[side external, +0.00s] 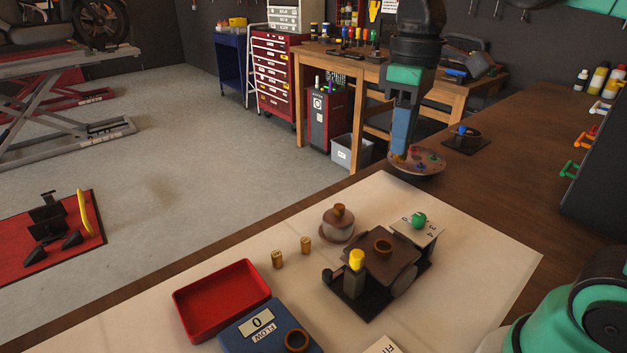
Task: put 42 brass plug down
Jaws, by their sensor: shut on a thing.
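My gripper (399,150) points down at the upper right of the side external view, over the dark wooden bench. It is shut on a small brass-coloured piece, a brass plug (398,160), which shows at the fingertips. The held plug overlaps a round dish (428,163) with coloured spots; I cannot tell whether they touch. Two other brass plugs stand upright on the pale mat, one (278,259) at the left and one (305,245) to its right. No number can be read on any plug.
On the pale mat (480,258) stand a red tray (189,315), a blue box marked FLOW (245,337), a round lidded pot (337,229) and a dark fixture with a yellow knob (356,260).

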